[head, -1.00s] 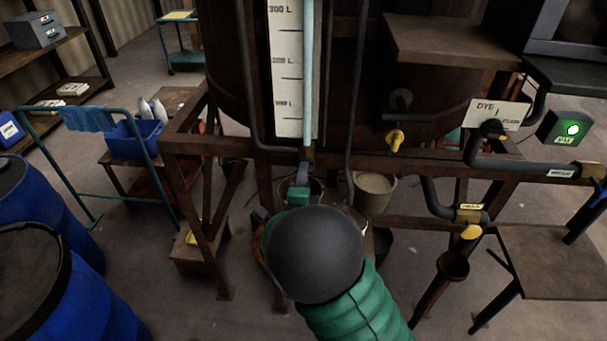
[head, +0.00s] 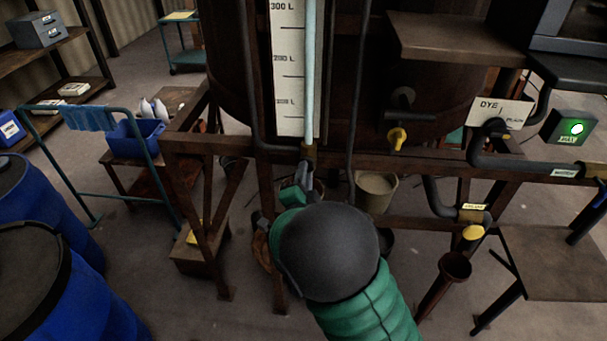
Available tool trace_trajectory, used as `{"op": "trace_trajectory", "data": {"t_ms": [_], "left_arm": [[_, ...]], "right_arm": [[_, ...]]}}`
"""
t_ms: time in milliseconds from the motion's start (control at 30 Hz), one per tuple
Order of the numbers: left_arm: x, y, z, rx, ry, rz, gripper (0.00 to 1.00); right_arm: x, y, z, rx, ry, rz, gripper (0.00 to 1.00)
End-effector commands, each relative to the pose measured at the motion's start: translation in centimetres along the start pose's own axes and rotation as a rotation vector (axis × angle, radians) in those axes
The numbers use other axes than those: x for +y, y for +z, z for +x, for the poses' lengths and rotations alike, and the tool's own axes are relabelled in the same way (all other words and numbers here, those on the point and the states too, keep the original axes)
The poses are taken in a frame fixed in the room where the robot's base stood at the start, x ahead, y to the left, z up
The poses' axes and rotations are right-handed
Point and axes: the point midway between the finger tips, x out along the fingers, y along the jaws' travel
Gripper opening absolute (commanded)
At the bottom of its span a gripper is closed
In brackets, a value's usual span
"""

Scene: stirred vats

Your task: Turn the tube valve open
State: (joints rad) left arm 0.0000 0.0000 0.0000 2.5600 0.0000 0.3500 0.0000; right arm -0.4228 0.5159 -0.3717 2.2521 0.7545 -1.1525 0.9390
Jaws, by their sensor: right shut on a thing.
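The sight tube (head: 311,75) is a pale blue upright tube in front of a white litre scale (head: 288,70) on the vat. The tube valve (head: 308,153) is a small brass-brown fitting at the tube's foot, by the frame's crossbar. My right gripper (head: 304,178), dark with green behind it, reaches up from below and is shut on the tube valve just under that fitting. The handle is mostly hidden by the fingers, so its exact angle cannot be told. My dark round wrist and green forearm cover the area below. My left gripper is not in view.
The brown vat (head: 233,60) stands on a rusty frame (head: 220,147). A bucket (head: 375,193) sits behind my wrist. Yellow-handled taps (head: 397,138) and a dye pipe (head: 520,163) are at right. Blue drums (head: 75,290) fill the lower left.

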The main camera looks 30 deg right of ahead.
Motion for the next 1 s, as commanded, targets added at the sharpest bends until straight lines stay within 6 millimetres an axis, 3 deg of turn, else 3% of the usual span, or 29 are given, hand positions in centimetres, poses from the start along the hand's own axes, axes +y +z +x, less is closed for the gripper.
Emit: {"op": "trace_trajectory", "data": {"t_ms": [1000], "left_arm": [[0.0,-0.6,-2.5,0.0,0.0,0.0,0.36]], "right_arm": [[0.1,-0.1,0.0,-0.001,0.005,-0.919,0.0]]}}
